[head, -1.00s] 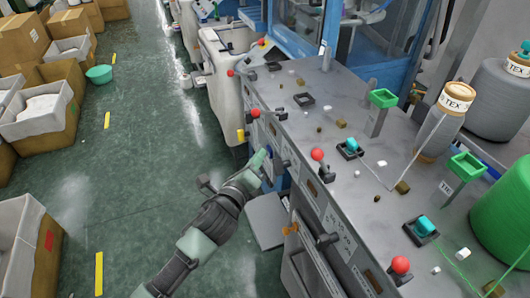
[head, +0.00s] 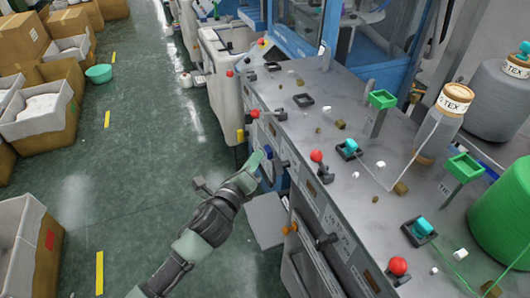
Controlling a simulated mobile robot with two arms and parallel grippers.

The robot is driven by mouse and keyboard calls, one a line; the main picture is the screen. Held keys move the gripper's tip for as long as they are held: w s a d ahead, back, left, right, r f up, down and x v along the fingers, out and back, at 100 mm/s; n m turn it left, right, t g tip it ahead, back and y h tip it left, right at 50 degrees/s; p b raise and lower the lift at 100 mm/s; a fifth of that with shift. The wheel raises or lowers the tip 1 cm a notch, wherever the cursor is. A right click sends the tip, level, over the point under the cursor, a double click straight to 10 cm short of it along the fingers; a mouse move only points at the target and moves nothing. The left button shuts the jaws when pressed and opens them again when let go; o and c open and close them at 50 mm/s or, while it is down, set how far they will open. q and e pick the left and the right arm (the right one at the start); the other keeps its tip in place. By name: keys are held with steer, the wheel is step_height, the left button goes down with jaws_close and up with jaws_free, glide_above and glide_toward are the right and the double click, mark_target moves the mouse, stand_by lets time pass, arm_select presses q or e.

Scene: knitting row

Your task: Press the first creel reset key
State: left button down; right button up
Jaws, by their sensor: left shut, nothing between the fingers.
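My left gripper (head: 258,161), pale green at the tip, is shut and empty. It is close to the front face of the grey machine (head: 328,222), low on its left side. Small blue parts (head: 266,178) on that face lie just right of and below the fingertips. They are partly hidden, and I cannot tell whether the fingers touch them. No key is readable as the first creel reset key. Cyan-topped pieces on black bases stand on the machine top, one in the middle (head: 350,148) and one nearer (head: 421,228). My right gripper is not in view.
Red knobs (head: 316,156) stand along the machine's front edge, with dark handles below. Grey and green yarn cones (head: 500,98) stand at the right. Cardboard boxes (head: 46,88) line the left. The green floor (head: 135,190) between is clear.

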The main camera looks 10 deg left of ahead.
arm_select(q)
steer(key=s+a, duration=0.2)
steer(key=a, duration=0.1)
steer(key=s+a, duration=0.1)
steer(key=shift+a+p, duration=0.25)
steer(key=shift+p, duration=0.15)
stand_by(0.5)
steer(key=s+a+f+n+g+y+b, duration=0.1)
steer(key=s+a+f+n+g, duration=0.2)
steer(key=f, duration=0.9)
steer(key=s+a+f+n+g+y+b, duration=0.15)
steer(key=s+f+n, duration=0.4)
steer(key=f, duration=0.75)
steer(key=s+a+f+n+g+b, duration=0.1)
steer(key=s+f+n+g, duration=0.25)
steer(key=f, duration=0.85)
steer(key=s+f+n+g, duration=0.2)
steer(key=s+f+n, duration=0.2)
steer(key=s+f, duration=0.3)
steer(key=s+f+n+g+b, duration=0.1)
steer(key=s+f+n+g, duration=0.2)
steer(key=s, duration=1.4)
steer(key=s+d+f+n+g+b, duration=0.1)
steer(key=s+f+n+g, duration=0.2)
steer(key=s+f, duration=0.9)
steer(key=n, duration=0.3)
steer(key=shift+s+f+n, duration=0.2)
steer(key=shift+f+n, duration=0.2)
